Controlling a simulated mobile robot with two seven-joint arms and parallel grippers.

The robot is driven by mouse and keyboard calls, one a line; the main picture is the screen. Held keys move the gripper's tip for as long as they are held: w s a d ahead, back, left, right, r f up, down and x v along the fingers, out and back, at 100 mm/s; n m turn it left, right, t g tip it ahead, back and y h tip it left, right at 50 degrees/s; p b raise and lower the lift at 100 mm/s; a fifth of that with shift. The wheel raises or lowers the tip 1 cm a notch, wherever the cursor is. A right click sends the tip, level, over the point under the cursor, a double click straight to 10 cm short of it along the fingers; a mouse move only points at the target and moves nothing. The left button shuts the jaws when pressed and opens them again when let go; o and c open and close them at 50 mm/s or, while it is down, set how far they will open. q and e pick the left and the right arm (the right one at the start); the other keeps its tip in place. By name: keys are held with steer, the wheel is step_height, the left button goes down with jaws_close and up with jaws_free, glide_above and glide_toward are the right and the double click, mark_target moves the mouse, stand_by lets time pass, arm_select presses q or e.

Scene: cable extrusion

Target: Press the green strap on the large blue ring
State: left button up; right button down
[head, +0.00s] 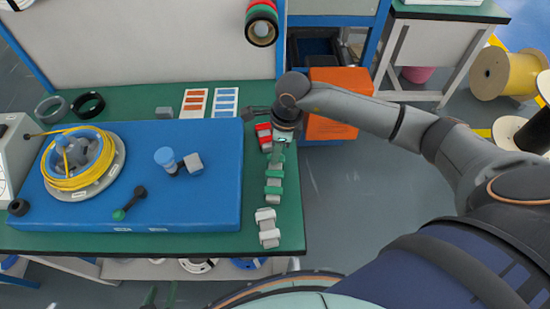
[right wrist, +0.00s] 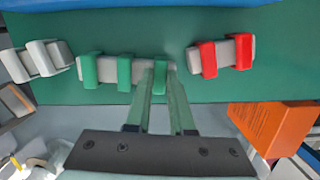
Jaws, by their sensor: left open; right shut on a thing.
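Green straps (head: 273,190) sit on a grey block in a row along the table's right side. In the right wrist view there are three green straps (right wrist: 124,73). My right gripper (right wrist: 161,76) is shut on the one at the right end, still at its block; it shows in the head view too (head: 281,145). A yellow cable coil (head: 72,182) lies around a spool with blue parts (head: 74,152) on the blue platform. No other large blue ring is clear. Two thin green fingers of my left gripper (head: 160,294) show apart and empty at the bottom edge.
Red straps (head: 264,137) and white straps (head: 267,226) sit on blocks beyond and before the green ones. The blue platform (head: 210,205) carries a blue-capped post (head: 165,158) and a black tool (head: 130,203). An orange box (head: 332,110) stands beyond the table's right edge.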

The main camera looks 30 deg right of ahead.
steer(key=shift+r, duration=0.1)
step_height(320, 180, up, 8)
steer(key=p, duration=0.5)
stand_by(0.5)
